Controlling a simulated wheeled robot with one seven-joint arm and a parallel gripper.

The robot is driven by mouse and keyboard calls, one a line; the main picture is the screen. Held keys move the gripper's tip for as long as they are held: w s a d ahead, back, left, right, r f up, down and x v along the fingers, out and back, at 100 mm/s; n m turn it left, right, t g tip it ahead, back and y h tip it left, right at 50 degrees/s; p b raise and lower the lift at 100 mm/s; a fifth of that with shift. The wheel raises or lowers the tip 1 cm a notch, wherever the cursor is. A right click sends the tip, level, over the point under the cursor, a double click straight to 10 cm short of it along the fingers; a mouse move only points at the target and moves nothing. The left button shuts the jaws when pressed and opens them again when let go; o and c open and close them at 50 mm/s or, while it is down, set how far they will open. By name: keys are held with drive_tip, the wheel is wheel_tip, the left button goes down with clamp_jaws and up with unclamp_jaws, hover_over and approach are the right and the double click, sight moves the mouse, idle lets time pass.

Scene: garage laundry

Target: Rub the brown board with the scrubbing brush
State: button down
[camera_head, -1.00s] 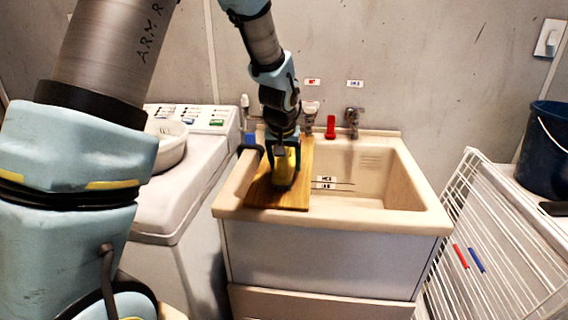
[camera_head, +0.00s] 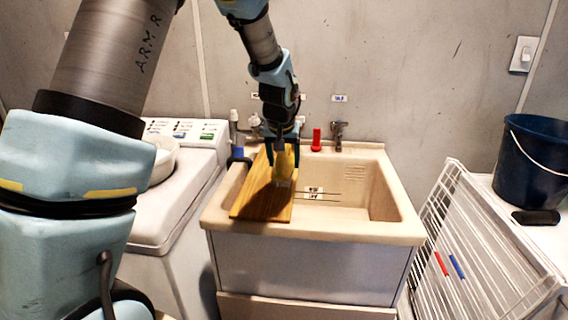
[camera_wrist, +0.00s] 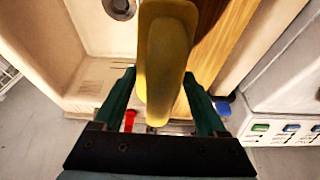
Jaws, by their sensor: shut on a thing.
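The brown board (camera_head: 258,203) lies tilted in the left part of the beige sink (camera_head: 345,228), its near end on the front rim. My gripper (camera_head: 283,166) is shut on the yellow scrubbing brush (camera_head: 284,160) and holds it over the board's right edge. In the wrist view the brush's yellow handle (camera_wrist: 165,70) sits between the two green fingers, and the board (camera_wrist: 222,45) shows just to its right. The bristles are mostly hidden under the handle. I cannot tell whether they touch the board.
A white washing machine (camera_head: 165,215) stands close on the left, with a pale bowl (camera_head: 165,160) on it. A red bottle (camera_head: 316,139) and a tap (camera_head: 338,133) are at the sink's back. A white rack (camera_head: 470,240) and a blue bucket (camera_head: 535,165) are on the right.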

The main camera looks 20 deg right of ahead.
drive_tip(key=shift+r+p, duration=0.7)
drive_tip(key=shift+r, duration=0.65)
